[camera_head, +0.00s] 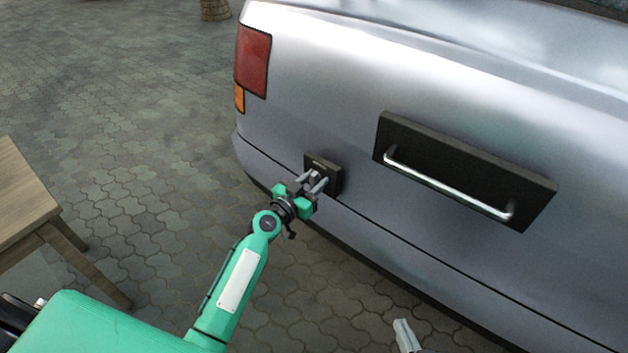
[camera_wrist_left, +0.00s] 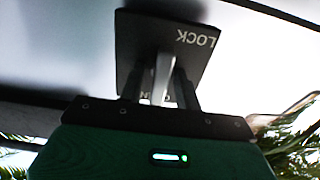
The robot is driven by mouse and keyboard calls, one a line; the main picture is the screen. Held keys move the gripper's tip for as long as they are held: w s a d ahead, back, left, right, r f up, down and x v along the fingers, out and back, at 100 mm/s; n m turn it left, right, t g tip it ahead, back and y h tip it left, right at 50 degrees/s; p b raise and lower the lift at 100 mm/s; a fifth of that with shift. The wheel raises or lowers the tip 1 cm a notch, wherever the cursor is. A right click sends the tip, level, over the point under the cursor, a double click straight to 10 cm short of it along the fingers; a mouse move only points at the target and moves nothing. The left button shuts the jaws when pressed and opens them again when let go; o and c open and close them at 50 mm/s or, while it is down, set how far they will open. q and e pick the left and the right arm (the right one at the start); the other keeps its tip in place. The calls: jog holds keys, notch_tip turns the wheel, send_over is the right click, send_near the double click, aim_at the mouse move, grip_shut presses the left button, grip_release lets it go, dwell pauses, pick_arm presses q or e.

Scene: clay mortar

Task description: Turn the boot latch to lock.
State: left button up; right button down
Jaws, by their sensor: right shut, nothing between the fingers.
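The boot latch is a small dark square plate (camera_head: 335,172) on the car's rear panel, below the tail light. In the left wrist view the plate (camera_wrist_left: 138,45) carries the word LOCK, seen upside down, and a grey lever (camera_wrist_left: 162,76) stands out from it. A second word at the plate's lower part is mostly hidden. My left gripper (camera_head: 308,184) is at the latch, its fingers (camera_wrist_left: 159,90) on either side of the lever, with gaps showing beside it. My right gripper (camera_head: 405,335) shows only as a pale tip at the bottom edge, shut and empty.
A silver bar handle (camera_head: 450,186) on a black plate (camera_head: 535,195) sits right of the latch on the silver car (camera_head: 330,90). A wooden table (camera_head: 22,195) stands at the left edge. Paved ground (camera_head: 140,130) between table and car is clear.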

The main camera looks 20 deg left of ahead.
pick_arm(q)
grip_shut()
jog(key=shift+n, duration=0.4)
jog(key=n, duration=0.2)
jog(key=shift+a+n, duration=0.1)
jog(key=shift+n, duration=0.2)
jog(key=n, duration=0.3)
jog(key=shift+n, duration=0.4)
jog(key=n, duration=0.5)
jog(key=shift+w+a+f, duration=0.1)
jog(key=shift+a+f, duration=0.05)
jog(key=shift+a, duration=0.05)
jog(key=n, duration=0.4)
jog(key=shift+f, duration=0.1)
jog(key=shift+n+p, duration=0.3)
jog(key=shift+n, duration=0.4)
pick_arm(e)
jog(key=shift+d+g, duration=0.3)
jog(key=shift+d, duration=0.15)
pick_arm(q)
jog(key=shift+f+n, duration=0.1)
jog(key=shift+n, duration=0.2)
pick_arm(e)
jog(key=shift+f+h, duration=0.15)
jog(key=shift+h, duration=0.15)
